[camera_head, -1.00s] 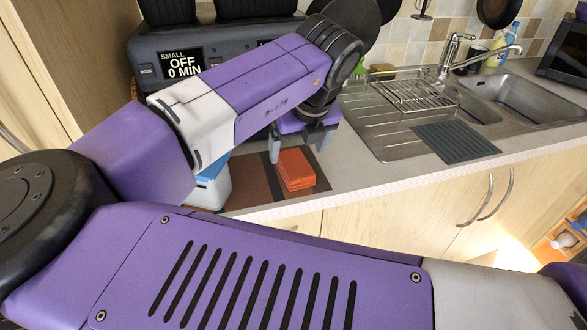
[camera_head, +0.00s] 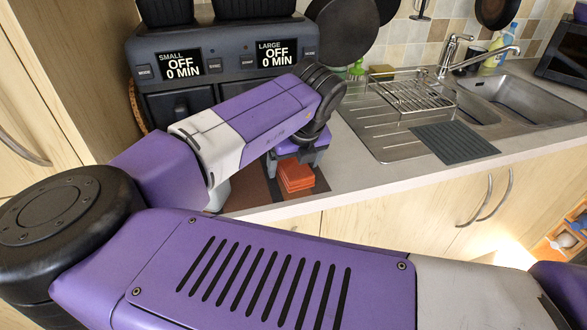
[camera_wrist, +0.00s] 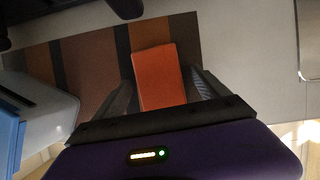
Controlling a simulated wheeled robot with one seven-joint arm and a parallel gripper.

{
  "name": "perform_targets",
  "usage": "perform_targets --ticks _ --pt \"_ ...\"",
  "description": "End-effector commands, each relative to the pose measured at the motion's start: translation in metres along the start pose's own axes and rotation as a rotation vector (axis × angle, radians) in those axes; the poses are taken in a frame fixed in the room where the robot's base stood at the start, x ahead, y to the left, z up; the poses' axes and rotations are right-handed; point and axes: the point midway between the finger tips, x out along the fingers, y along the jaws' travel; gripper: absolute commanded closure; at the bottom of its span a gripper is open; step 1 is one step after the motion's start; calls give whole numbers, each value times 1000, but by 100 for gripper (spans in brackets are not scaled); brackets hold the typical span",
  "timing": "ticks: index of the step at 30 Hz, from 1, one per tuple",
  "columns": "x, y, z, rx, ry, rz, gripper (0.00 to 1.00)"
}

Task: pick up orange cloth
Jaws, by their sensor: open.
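The orange cloth (camera_head: 294,175) is a folded, block-like stack lying on a brown striped mat (camera_head: 250,190) on the counter. In the wrist view the cloth (camera_wrist: 158,76) lies between the two open fingers of my gripper (camera_wrist: 162,95), with its lower end hidden behind the gripper body. In the head view my gripper (camera_head: 296,163) is right above and around the cloth, one finger at each side. I cannot tell whether the fingers touch it.
A black double-drawer appliance (camera_head: 220,65) stands behind the mat. A white and blue container (camera_wrist: 45,110) is left of my gripper in the wrist view. A steel sink drainer (camera_head: 375,130) with a wire rack (camera_head: 415,97) lies to the right. Bare counter (camera_head: 345,170) lies between mat and drainer.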

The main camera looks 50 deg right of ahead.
Motion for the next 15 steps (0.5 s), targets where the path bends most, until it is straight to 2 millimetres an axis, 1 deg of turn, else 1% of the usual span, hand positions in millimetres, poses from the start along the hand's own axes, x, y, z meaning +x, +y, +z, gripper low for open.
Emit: perform_targets --ticks 6,8,9,14,15 --pt "2 0 -1 0 1 -1 15" --pt "2 0 -1 0 1 -1 25" --pt "2 0 -1 0 1 0 33" --pt "2 0 -1 0 1 0 65" --pt "2 0 -1 0 1 0 72"
